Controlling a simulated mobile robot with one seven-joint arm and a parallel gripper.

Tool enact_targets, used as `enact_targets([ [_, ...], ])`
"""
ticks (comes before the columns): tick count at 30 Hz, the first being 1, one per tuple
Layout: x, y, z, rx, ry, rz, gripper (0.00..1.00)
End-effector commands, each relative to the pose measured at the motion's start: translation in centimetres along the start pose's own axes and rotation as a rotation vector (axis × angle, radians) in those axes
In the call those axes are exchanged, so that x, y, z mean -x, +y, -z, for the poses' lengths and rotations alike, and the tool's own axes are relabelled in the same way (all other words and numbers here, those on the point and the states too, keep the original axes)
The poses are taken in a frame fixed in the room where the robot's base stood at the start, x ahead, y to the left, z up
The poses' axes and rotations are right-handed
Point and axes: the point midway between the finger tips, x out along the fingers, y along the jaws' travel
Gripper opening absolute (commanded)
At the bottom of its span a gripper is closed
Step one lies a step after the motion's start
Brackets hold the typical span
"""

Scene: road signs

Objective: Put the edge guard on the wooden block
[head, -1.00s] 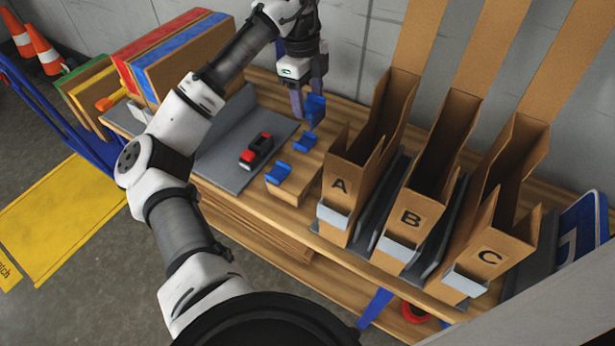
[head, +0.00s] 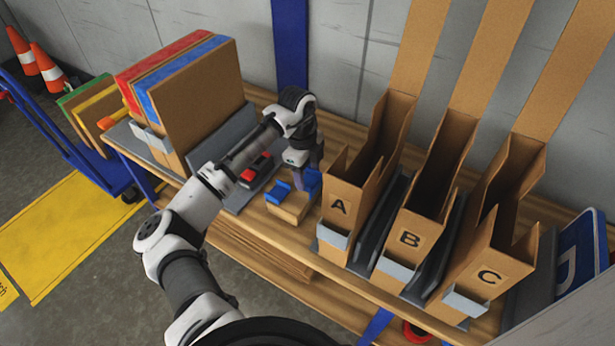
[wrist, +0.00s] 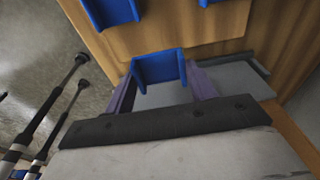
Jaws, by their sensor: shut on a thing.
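The wooden block (head: 285,211) sits on the bench left of holder A, with a blue edge guard (head: 277,191) on it. In the wrist view the block (wrist: 190,28) fills the top, with a blue guard (wrist: 110,12) at its left and part of another at the top edge. My gripper (head: 314,178) is shut on a blue edge guard (wrist: 158,66), which sits between the purple fingers (wrist: 161,88). The held guard is close to the block's near edge in the wrist view; I cannot tell whether it touches.
Cardboard holders A (head: 340,207), B (head: 410,239) and C (head: 488,275) stand close to the right of the block. A red and black tool (head: 256,170) lies on the grey mat (head: 231,126) to the left. Upright boards (head: 200,95) stand at the bench's left end.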

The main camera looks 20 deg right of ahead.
Motion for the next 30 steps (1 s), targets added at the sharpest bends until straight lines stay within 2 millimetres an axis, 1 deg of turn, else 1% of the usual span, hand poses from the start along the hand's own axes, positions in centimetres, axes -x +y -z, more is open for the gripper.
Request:
enact_targets([
  [1, -0.8, 0.1, -0.1, 0.002, 0.001, -0.003, 0.33],
  [3, -1.8, 0.1, -0.2, 0.001, 0.0, -0.002, 0.33],
  [5, -2.2, 0.0, -0.3, -0.001, 0.0, 0.0, 0.33],
  [12, -2.3, 0.0, -0.3, -0.001, 0.0, 0.0, 0.33],
  [24, -3.5, 0.0, -0.4, 0.0, 0.0, -0.001, 0.33],
  [27, -3.4, 0.0, -0.4, 0.0, -0.001, 0.0, 0.33],
  [28, -3.4, 0.0, -0.4, 0.0, -0.001, -0.001, 0.59],
  [30, -3.4, 0.0, -0.4, 0.0, -0.001, 0.0, 0.69],
])
